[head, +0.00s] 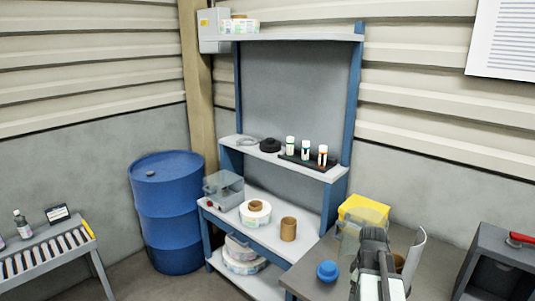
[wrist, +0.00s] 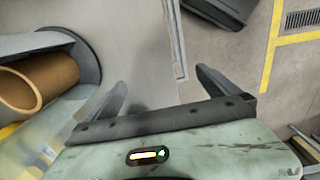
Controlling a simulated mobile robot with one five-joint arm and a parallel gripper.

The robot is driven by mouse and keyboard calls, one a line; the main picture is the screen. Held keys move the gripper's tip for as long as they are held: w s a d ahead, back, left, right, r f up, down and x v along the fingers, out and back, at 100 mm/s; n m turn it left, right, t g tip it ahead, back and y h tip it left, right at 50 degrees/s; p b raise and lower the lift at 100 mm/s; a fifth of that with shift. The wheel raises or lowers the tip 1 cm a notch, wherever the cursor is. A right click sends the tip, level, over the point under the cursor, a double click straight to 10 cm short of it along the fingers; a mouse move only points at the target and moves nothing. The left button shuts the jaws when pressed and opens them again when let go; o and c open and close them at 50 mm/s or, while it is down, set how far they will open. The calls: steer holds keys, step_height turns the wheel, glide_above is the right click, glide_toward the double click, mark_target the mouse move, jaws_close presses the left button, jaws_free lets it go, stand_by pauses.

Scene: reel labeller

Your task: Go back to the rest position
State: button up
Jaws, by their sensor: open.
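My gripper (wrist: 162,92) is open in the wrist view, its two dark fingers spread wide with nothing between them. Bare grey floor shows beyond the fingers. In the head view my arm stands at the lower right, over the grey table (head: 310,272), and the fingertips cannot be made out there. A brown cardboard core (wrist: 40,82) inside a grey round part lies left of the fingers in the wrist view, apart from them. Part of a brown core (head: 399,262) also shows behind my arm in the head view.
A yellow bin (head: 365,208) and a blue knob-like piece (head: 327,271) are near my arm. The blue-framed workbench (head: 268,232) holds a label reel (head: 255,212) and a brown core (head: 288,229). A blue drum (head: 168,215) stands left. A grey cabinet (head: 490,265) is right.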

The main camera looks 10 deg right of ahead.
steer(key=w+a+m, duration=0.2)
steer(key=a+m, duration=0.5)
steer(key=a, duration=2.1)
steer(key=shift+w+f, duration=0.25)
steer(key=shift+w, duration=0.05)
steer(key=shift+a, duration=0.15)
